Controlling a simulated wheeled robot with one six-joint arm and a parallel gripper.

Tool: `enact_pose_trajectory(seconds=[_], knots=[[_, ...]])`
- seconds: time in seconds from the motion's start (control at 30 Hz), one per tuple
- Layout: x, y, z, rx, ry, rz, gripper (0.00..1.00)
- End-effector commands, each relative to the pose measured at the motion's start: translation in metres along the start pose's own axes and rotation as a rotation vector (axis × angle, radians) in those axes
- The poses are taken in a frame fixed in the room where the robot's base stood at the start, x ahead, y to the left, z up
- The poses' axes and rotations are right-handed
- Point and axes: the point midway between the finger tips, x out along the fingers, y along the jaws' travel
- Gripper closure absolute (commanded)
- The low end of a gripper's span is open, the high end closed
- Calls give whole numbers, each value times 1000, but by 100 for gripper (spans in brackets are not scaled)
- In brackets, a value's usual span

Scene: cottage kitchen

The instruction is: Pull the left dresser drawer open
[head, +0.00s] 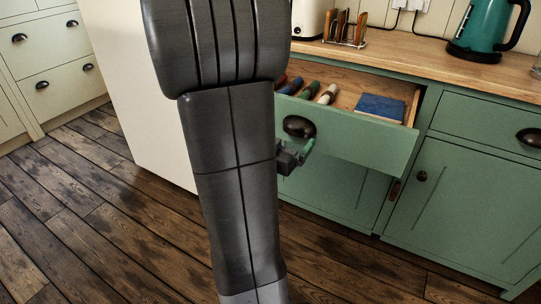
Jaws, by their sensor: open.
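The left drawer (350,140) of the green dresser stands pulled out, with its wooden inside showing. Its dark cup handle (299,127) is on the front panel. My gripper (297,156) is open, just below the handle and in front of the lower part of the panel. It looks apart from the handle, though I cannot tell about contact with the panel. My own arm hides part of the gripper and the left end of the drawer.
Rolled items (328,94) and a blue book-like item (381,107) lie in the drawer. The right drawer (490,122) and the lower door (465,200) are shut. A teal kettle (485,28) and a rack (345,30) stand on the worktop (420,58). The wooden floor (110,220) is clear.

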Motion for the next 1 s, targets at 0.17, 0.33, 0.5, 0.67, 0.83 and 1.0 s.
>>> enact_pose_trajectory(seconds=[0.17,0.33,0.5,0.67,0.83,1.0], knots=[[-31,-1,-2,-1,-1,-5,0],[-55,-1,-1,0,-1,-5,0],[-77,-2,-1,0,-2,-5,0],[-94,-1,0,0,-1,-4,0],[-105,-1,0,0,-1,-2,0],[-110,0,0,0,-1,0,0]])
